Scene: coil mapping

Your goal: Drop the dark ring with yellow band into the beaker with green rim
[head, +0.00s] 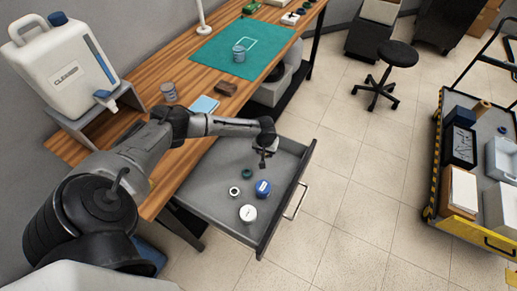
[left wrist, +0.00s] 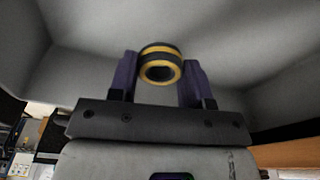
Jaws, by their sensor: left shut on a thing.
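My left gripper (head: 263,162) hangs over the open grey drawer, pointing down. In the left wrist view its fingers (left wrist: 160,80) are shut on the dark ring with yellow band (left wrist: 160,64), held between the two purple pads. The ring is too small to make out in the head view. One beaker (head: 239,54) stands upright on the green mat. Another beaker (head: 169,92) stands upright on the wooden table nearer the white canister. Rim colours are too small to tell for certain. My right gripper is not in view.
The open drawer (head: 213,205) holds a dark green ring (head: 247,174), a pale ring (head: 234,191), a blue-topped container (head: 263,188) and a white container (head: 248,213). A blue pad (head: 204,104) and brown object (head: 226,88) lie between the beakers. A white canister (head: 66,68) stands at left.

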